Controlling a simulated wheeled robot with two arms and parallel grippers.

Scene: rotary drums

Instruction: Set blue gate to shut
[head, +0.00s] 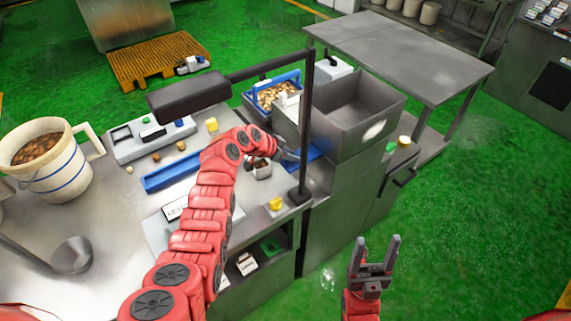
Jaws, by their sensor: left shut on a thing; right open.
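A flat blue piece, which looks like the blue gate (315,150), is at the left foot of the grey metal hopper machine (350,140). My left arm reaches across the counter, and my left gripper (291,154) is at the left edge of this blue piece. It is shut on part of it, as far as I can tell; the fingers are small and partly hidden by my wrist. How far the gate stands open cannot be told. My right gripper (377,252) is open and empty, pointing up over the green floor, apart from everything.
A dark post (306,120) with a lamp arm stands close beside my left gripper. The counter holds a white bucket (50,160), a blue tray (170,172), a ladle (72,255) and a blue basket (272,92).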

